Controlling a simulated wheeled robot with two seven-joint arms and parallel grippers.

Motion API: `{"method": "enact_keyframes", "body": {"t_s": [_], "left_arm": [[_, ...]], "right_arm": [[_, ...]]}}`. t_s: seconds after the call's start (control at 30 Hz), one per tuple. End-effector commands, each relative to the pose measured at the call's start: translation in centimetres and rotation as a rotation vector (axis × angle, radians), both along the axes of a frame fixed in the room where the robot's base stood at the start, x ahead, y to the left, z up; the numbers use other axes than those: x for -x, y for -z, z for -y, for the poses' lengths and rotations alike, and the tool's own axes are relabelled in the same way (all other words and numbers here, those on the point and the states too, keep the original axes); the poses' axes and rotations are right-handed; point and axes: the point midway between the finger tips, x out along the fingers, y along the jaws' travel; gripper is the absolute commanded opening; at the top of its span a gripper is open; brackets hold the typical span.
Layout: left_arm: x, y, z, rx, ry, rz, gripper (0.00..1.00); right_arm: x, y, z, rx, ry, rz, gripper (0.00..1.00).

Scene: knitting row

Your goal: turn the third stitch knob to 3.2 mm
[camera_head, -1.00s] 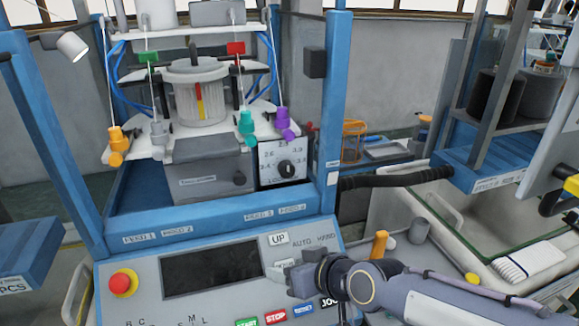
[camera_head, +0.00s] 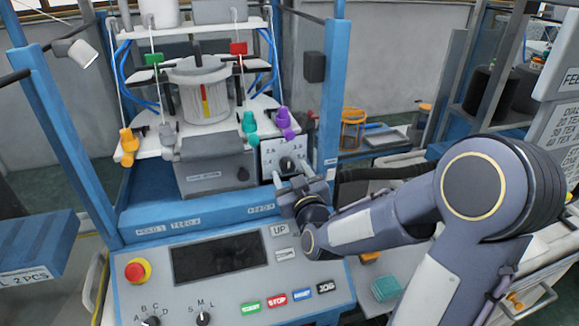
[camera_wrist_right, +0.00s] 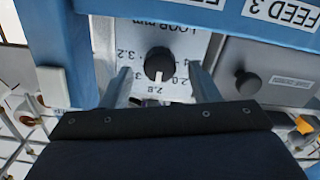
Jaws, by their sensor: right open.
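The stitch knob (camera_head: 287,164) is a round black knob on a white dial plate (camera_head: 269,158), at the right of the machine below the purple feeder. In the right wrist view the knob (camera_wrist_right: 158,66) shows upside down, with "LOOP mm" and a scale including 3.2 and 2.8. A small white mark on the knob appears to point toward the 2.8 side. My right gripper (camera_head: 293,180) is open, just in front of the dial. In the wrist view its fingers (camera_wrist_right: 160,86) stand on either side of the knob, apart from it. My left gripper is not in view.
A grey box with a smaller black knob (camera_wrist_right: 248,83) stands beside the dial. The blue frame post (camera_head: 328,110) rises close on the right. Below lies the control panel (camera_head: 215,290) with a red button (camera_head: 135,271), screen and labelled keys.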

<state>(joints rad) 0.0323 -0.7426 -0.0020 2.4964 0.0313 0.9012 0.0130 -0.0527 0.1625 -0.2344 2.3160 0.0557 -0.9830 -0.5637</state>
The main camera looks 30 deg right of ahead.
Motion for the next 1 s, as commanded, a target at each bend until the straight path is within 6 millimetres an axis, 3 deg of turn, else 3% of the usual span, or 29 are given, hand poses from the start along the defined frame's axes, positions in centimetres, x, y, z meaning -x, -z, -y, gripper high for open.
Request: {"method": "enact_keyframes", "body": {"t_s": [0.2, 0.47, 0.8, 1.0], "left_arm": [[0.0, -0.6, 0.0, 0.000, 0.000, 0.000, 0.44], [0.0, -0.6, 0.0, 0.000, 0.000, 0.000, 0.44], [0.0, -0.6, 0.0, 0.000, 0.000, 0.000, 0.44], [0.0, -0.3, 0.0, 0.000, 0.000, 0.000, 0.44]], "right_arm": [[-1.8, 0.0, 0.4, 0.000, 0.000, -0.001, 0.55], [-2.0, 0.0, 0.5, -0.001, 0.000, 0.000, 0.55], [-1.9, 0.0, 0.5, -0.001, -0.001, 0.000, 0.12], [-1.9, 0.1, 0.5, -0.012, 0.000, 0.003, 0.11]]}}
